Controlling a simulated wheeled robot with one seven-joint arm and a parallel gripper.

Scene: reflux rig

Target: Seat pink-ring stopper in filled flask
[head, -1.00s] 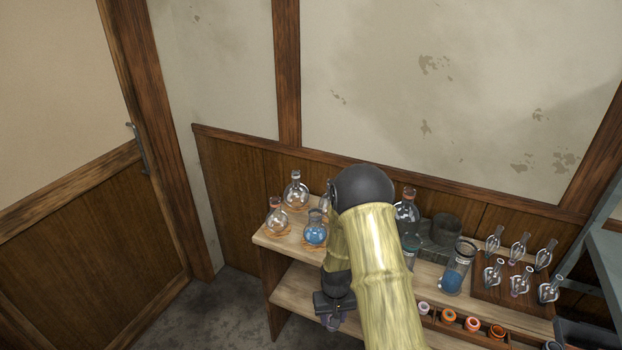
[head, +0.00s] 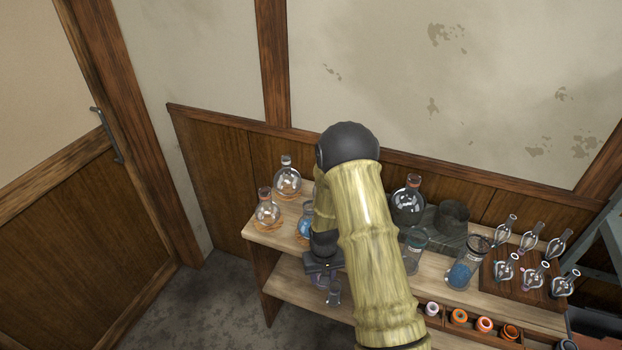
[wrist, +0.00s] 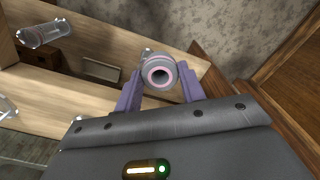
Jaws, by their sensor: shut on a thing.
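My gripper (wrist: 160,88) is shut on the pink-ring stopper (wrist: 158,73), a clear glass piece with a pink ring around its open top. In the head view my gripper (head: 326,281) hangs at the shelf's front edge, with the stopper's glass lower end (head: 334,298) showing below it. The filled flask (head: 305,226), round with blue liquid, stands on the upper shelf just behind and left of my gripper.
Two stoppered clear flasks (head: 267,213) (head: 288,180) stand on rings at the shelf's left end. A rack of glass pieces (head: 495,285) is farther right. Open floor (head: 225,300) lies left.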

